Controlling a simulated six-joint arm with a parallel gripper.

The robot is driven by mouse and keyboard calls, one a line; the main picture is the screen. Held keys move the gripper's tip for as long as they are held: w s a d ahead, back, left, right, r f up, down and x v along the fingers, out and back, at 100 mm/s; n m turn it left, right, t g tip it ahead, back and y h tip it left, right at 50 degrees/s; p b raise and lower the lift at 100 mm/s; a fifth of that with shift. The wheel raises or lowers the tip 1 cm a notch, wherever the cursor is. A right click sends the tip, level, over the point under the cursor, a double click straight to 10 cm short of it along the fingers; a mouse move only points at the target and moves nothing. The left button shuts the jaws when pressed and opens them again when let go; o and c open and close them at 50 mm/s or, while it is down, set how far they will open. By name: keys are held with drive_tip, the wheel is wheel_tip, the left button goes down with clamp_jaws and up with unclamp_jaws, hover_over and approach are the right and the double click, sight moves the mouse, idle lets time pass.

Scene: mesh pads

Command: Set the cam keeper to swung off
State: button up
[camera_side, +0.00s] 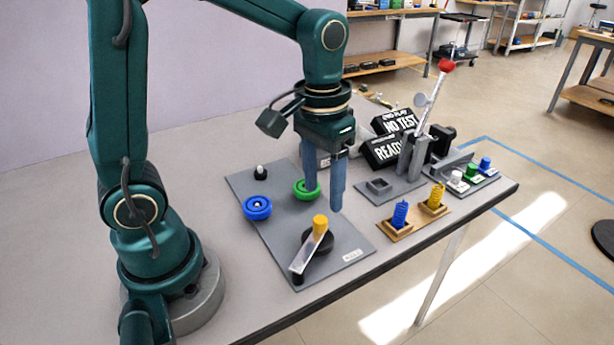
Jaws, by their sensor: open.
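What looks like the cam keeper is a pale metal bar (304,252) with a yellow knob (320,226), on a round black base (319,243). It lies on a grey plate (346,235) near the table's front edge. The bar points toward the front left; I cannot tell its named setting from this view. My gripper (323,199) points down with its two blue-grey fingers apart and nothing between them. It is above the plate, behind the yellow knob, and appears apart from it. One finger partly covers the green wheel (303,188).
A blue wheel (257,208) and a small black-and-white knob (260,171) are on the plate's left side. To the right are blue (400,214) and yellow (437,197) springs, a tall red-tipped lever (431,98), black signs (388,150) and several coloured buttons (473,172).

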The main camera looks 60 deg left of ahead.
sight(320, 219)
drive_tip(key=shift+s+f, duration=0.1)
drive_tip(key=shift+f, duration=3)
clamp_jaws()
